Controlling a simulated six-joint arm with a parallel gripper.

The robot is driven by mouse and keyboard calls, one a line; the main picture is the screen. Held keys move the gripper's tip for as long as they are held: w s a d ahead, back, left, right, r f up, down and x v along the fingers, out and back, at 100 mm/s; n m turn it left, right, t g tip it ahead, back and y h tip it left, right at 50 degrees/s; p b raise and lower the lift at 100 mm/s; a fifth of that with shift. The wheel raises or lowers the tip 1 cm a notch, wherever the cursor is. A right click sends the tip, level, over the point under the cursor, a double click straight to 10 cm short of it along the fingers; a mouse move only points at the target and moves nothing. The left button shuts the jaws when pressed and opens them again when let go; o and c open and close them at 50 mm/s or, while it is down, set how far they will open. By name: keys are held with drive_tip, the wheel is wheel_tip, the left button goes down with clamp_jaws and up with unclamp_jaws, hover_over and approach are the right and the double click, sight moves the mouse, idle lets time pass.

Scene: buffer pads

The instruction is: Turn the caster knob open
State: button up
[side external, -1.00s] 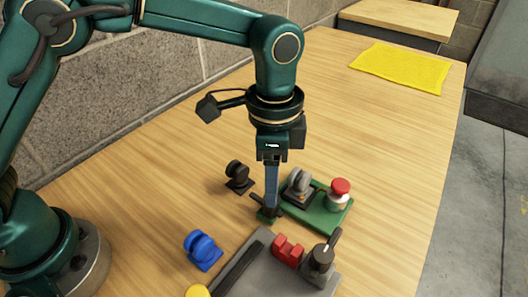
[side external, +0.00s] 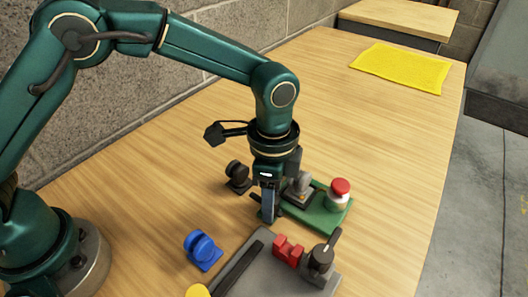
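My gripper (side external: 268,186) points straight down at the left end of a green base plate (side external: 315,222). A slim blue-grey upright piece (side external: 269,204) runs down from it to a small dark crossbar (side external: 279,211) at the plate's left corner. I cannot tell whether this piece is part of my fingers or a separate post. The finger gap is not visible. A grey rounded knob-like part (side external: 302,184) sits on the plate, just right of my gripper and partly hidden by it. I cannot tell for sure which part is the caster knob.
A red-topped button (side external: 340,190) stands on the plate's right. A black caster-like part (side external: 237,176) and a blue one (side external: 202,249) stand to the left. A grey plate (side external: 265,283) in front carries a red block (side external: 288,250) and a black lever knob (side external: 322,260). A yellow mat (side external: 400,68) lies far right.

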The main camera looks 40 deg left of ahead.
clamp_jaws()
drive_tip(key=shift+n, duration=0.5)
drive_tip(key=shift+o, duration=1.5)
unclamp_jaws()
drive_tip(key=shift+r, duration=0.1)
drive_tip(key=shift+r, duration=2.55)
